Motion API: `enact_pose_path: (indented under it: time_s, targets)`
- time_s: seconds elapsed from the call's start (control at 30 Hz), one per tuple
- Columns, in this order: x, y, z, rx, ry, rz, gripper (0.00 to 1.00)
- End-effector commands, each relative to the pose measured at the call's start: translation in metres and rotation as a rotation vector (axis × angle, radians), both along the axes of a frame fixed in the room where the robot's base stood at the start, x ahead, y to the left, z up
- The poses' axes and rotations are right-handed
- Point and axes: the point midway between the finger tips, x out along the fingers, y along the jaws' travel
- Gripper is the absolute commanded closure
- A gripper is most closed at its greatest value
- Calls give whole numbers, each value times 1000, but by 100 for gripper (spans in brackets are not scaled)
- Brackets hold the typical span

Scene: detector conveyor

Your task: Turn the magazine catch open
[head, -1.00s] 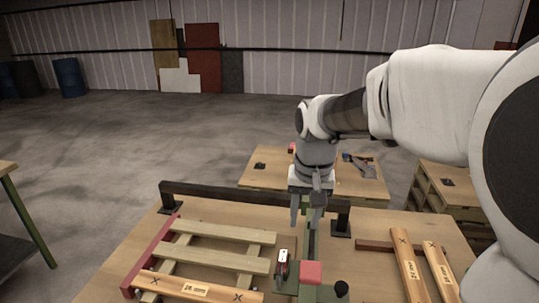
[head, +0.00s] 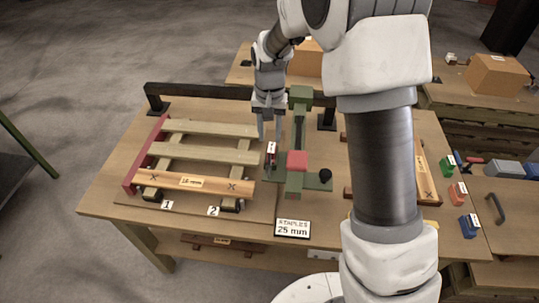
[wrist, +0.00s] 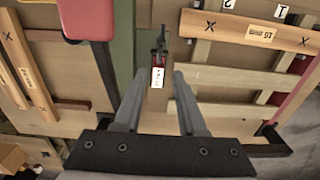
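A green bench machine (head: 298,125) with a red pad (head: 297,160) and a black knob (head: 325,176) stands on the workbench. Just left of its red pad is a small red and black lever part with a white tag (head: 271,150), which looks like the magazine catch. In the wrist view the tagged part (wrist: 159,60) lies ahead, between the lines of my fingers. My gripper (head: 268,137) points down close above and behind it. Its fingers (wrist: 158,76) are apart with nothing between them. Whether a finger touches the part cannot be told.
A slatted wooden frame (head: 205,152) with a red end rail lies left of the machine. A dark rail (head: 200,91) runs along the bench's back edge. A "STAPLES 25 mm" sign (head: 292,228) stands in front. Coloured small boxes (head: 458,192) sit at the right.

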Motion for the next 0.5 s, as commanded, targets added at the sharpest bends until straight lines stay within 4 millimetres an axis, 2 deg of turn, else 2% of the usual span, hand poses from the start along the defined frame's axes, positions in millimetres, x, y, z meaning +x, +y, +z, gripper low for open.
enact_pose_path:
  time_s: [0.1,0.3,0.5]
  targets:
    - [-1,0,-28,-1,5,0,60]
    - [-1,0,-67,0,3,0,60]
    - [-1,0,-89,0,1,0,60]
